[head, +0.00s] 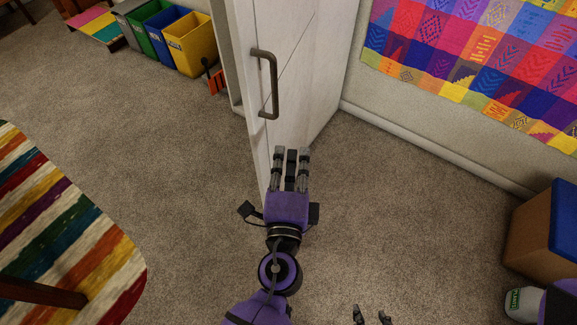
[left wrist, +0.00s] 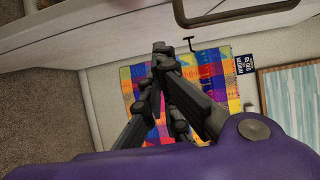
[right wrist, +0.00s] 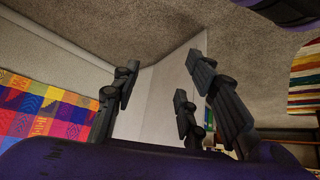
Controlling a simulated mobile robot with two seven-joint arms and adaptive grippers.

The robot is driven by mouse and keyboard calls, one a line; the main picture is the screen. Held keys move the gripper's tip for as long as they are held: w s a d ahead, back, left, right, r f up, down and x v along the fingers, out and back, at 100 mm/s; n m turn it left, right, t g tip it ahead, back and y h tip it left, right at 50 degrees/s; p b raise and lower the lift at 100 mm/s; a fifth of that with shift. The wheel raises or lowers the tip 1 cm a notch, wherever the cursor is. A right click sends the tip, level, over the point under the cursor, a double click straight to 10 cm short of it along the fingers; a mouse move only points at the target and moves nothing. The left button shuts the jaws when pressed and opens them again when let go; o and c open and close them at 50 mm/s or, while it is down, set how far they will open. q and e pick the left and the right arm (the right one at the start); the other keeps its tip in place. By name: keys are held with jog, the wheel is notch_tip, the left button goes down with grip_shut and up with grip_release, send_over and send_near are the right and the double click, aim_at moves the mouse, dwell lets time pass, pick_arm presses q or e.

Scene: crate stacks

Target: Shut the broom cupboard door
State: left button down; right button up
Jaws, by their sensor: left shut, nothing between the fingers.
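In the left wrist view the door (left wrist: 90,30) runs across the top, with the handle (left wrist: 220,18) at upper right, apart from the fingers. My right gripper (head: 371,314) is at the bottom edge of the head view; its fingers are spread and empty in the right wrist view (right wrist: 160,85).
Several coloured bins (head: 190,42) stand at the back left. A brown box with a blue top (head: 535,230) is at right. A patchwork cloth (head: 480,55) hangs on the wall. Carpet between is clear.

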pick_arm(q)
jog(key=w+a+p, duration=0.2)
jog(key=w+a, duration=0.1)
jog(key=w, duration=0.2)
jog(key=shift+w+a, duration=0.15)
jog(key=shift+w, duration=0.2)
jog(key=shift+a, duration=0.1)
